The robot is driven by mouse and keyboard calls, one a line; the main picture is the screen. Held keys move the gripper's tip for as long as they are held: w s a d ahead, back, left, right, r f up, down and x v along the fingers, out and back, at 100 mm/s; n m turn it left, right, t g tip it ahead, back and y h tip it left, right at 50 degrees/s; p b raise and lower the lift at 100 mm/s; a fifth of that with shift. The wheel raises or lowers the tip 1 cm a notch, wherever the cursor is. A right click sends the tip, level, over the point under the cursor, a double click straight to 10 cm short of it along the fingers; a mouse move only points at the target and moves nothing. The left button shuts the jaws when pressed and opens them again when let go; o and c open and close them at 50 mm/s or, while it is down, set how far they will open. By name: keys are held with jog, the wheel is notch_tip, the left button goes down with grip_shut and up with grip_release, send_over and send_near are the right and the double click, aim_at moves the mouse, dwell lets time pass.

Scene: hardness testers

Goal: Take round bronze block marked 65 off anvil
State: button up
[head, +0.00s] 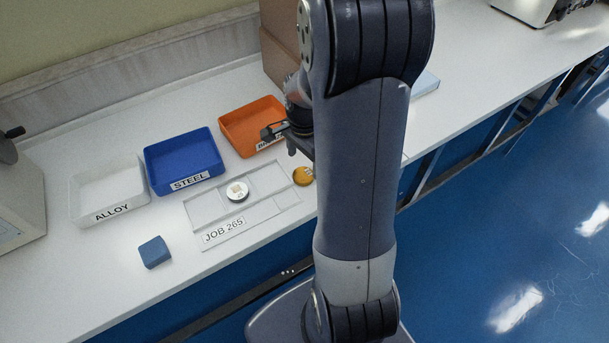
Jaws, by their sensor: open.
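A round gold-coloured block (303,176) lies at the right edge of the JOB 265 tray, beside my arm. Its marking is too small to read, and I cannot tell whether it rests on the tray or the bench. My gripper (279,141) is open, in front of the orange bin and above and left of the gold block. It is partly hidden behind my arm, and I see nothing between its fingers. I cannot make out an anvil, nor a block on one.
The job tray (254,217) holds a round white piece (238,191). Behind it stand white ALLOY (105,197), blue STEEL (181,161) and orange (252,122) bins. A blue block (155,252) lies front left. Machines stand far left (18,215) and far right (527,8).

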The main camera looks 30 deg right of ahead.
aim_at(303, 174)
jog(key=shift+a+f, duration=0.15)
jog(key=shift+f, duration=2.2)
jog(key=shift+c, duration=0.5)
jog(key=c, duration=1.3)
jog(key=shift+r, duration=0.2)
